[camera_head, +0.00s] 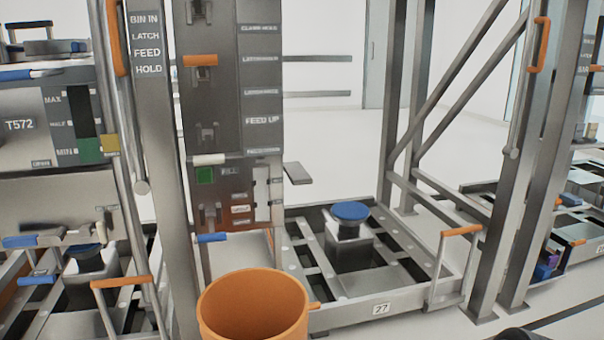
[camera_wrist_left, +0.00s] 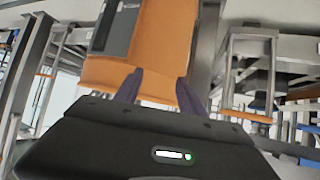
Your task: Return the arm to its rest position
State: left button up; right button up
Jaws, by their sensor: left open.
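My left gripper (camera_wrist_left: 158,88) shows in the left wrist view, with its two dark fingers apart. An orange surface (camera_wrist_left: 155,45) with a dark grey panel lies beyond the fingers and fills the gap between them. I cannot tell whether the fingers touch it. In the head view neither gripper shows clearly. A dark rounded shape sits at the bottom right edge there, too cut off to identify. An orange round bin (camera_head: 255,310), open at the top, stands at the bottom middle of the head view.
A grey labelled column (camera_head: 225,120) rises behind the bin. A low metal frame (camera_head: 340,310) marked 27 holds a blue-topped pedestal (camera_head: 350,212). A grey machine (camera_head: 35,125) marked T572 stands at the left. Diagonal struts (camera_head: 455,85) stand at the right. Pale floor shows behind.

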pick_arm(q)
jog(key=s+d+f+n+g+h, duration=0.15)
jog(key=s+d+f+g, duration=0.45)
jog(key=s+f, duration=0.6)
jog(key=s+d+f+n+g, duration=0.25)
jog(key=s+d+f, duration=0.45)
jog(key=s+f, duration=0.55)
jog(key=s+d+r+p, duration=0.1)
jog(key=r+p, duration=1.5)
jog(key=r, duration=0.1)
jog(key=s+d+r+g+p, duration=0.1)
jog(key=s+r+p, duration=0.1)
jog(key=r+p, duration=1.5)
jog(key=shift+s+r+m+h+p, duration=0.2)
jog(key=shift+r+m+h+p, duration=0.1)
jog(key=shift+m+h, duration=0.15)
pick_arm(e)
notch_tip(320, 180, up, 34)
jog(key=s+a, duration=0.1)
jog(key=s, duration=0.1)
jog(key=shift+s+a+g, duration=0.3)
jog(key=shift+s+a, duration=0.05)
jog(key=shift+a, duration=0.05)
pick_arm(q)
jog(key=shift+f+g, duration=0.1)
jog(key=shift+g, duration=0.15)
jog(key=shift+c, duration=0.2)
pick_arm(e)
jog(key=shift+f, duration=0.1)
